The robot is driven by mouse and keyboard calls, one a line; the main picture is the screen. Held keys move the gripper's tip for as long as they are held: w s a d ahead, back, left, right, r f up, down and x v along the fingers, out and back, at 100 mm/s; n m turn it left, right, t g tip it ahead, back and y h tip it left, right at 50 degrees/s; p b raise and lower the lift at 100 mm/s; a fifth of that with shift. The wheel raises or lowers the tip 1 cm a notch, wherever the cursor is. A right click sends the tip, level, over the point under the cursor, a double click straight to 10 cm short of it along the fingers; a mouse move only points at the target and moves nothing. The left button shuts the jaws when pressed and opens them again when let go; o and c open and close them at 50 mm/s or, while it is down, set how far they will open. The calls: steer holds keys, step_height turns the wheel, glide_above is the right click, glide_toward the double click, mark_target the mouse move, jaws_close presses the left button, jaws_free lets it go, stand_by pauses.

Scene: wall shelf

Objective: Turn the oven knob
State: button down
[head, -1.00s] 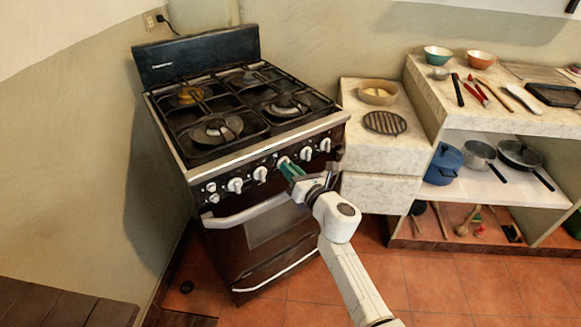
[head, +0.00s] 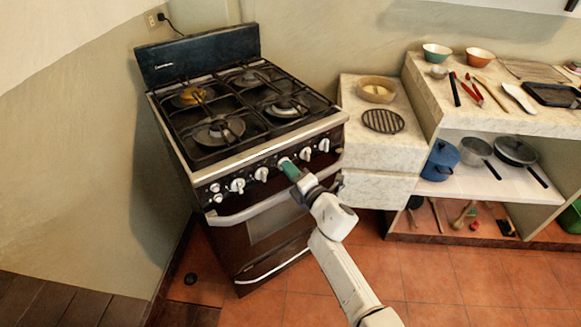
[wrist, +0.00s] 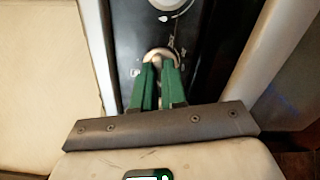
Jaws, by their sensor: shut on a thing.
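The oven (head: 265,229) stands against the wall, with a row of white knobs on its dark front panel. My gripper (head: 289,169) is at this panel, with its green fingers closed around one knob (head: 283,161) right of the row's middle. In the wrist view, the fingertips (wrist: 159,66) hold the rounded, pale knob (wrist: 160,53) from both sides. The fingers hide its lower part. Another knob (wrist: 168,4) shows at the top edge, apart from the fingers.
The oven handle (head: 247,210) runs below the knobs, close to my gripper. A stone counter (head: 381,150) stands to the right, with a shelf (head: 490,188) of pans beyond it. The tiled floor (head: 430,285) in front is clear.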

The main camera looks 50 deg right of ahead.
steer(key=shift+s+f+m+p, duration=0.1)
steer(key=shift+m+p, duration=1.9)
steer(key=shift+m, duration=3.25)
steer(key=shift+f+m+p, duration=0.1)
steer(key=shift+m+p, duration=1.9)
steer(key=shift+m, duration=3.25)
steer(key=c, duration=1.2)
jaws_free()
steer(key=shift+r, duration=0.15)
steer(key=s, duration=0.3)
steer(key=s+a, duration=0.1)
steer(key=s, duration=0.3)
steer(key=s+a+p, duration=0.1)
steer(key=s, duration=0.2)
steer(key=shift+s, duration=0.25)
steer(key=shift+h, duration=0.3)
